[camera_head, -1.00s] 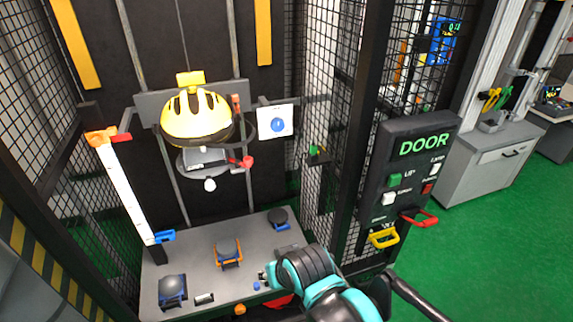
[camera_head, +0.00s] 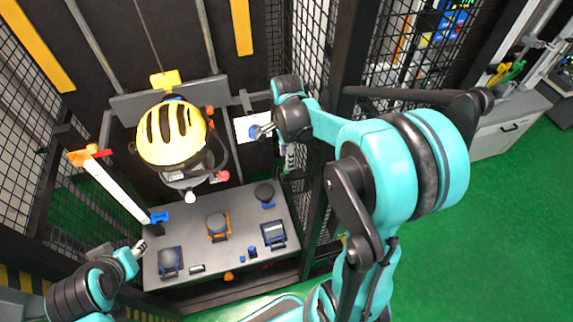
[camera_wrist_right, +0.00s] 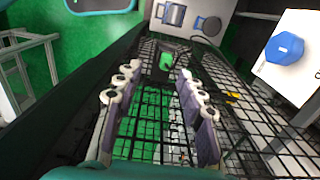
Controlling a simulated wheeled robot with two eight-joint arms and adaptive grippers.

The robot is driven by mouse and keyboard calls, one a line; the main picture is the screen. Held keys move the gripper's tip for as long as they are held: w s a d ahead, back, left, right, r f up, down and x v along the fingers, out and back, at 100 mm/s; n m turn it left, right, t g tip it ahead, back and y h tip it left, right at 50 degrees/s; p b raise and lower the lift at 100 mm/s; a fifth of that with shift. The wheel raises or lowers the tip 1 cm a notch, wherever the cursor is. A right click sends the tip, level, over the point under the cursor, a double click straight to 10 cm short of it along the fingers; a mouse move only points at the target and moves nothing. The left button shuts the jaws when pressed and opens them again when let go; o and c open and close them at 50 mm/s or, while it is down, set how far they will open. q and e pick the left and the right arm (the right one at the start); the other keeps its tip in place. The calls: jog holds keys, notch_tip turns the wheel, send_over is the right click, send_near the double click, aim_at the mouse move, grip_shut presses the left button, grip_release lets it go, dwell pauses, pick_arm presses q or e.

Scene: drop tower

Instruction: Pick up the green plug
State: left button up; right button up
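The green plug (camera_head: 290,160) shows in the head view at the mesh wall, just below my right gripper (camera_head: 273,143) and partly hidden by it. In the right wrist view the green plug (camera_wrist_right: 166,62) lies ahead, between the lines of my right gripper's spread fingers (camera_wrist_right: 158,95). My right gripper is open and empty, with a gap to the plug. My left gripper (camera_head: 140,247) is at the lower left, by the table's left edge, far from the plug. Its fingers are too small to read.
A white panel with a blue knob (camera_wrist_right: 285,48) is close beside my right gripper. Black mesh (camera_wrist_right: 150,120) lies under it. A grey table (camera_head: 190,235) carries several dark-topped pieces. A yellow helmet (camera_head: 172,133) hangs above the table.

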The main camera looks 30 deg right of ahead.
jog(key=f, duration=0.4)
jog(key=w+f, duration=0.1)
jog(key=f, duration=0.1)
jog(key=shift+d, duration=0.4)
jog(key=shift+a+f, duration=0.15)
jog(key=shift+f, duration=0.25)
jog(key=shift+s, duration=0.1)
jog(key=shift+c, duration=0.2)
grip_shut()
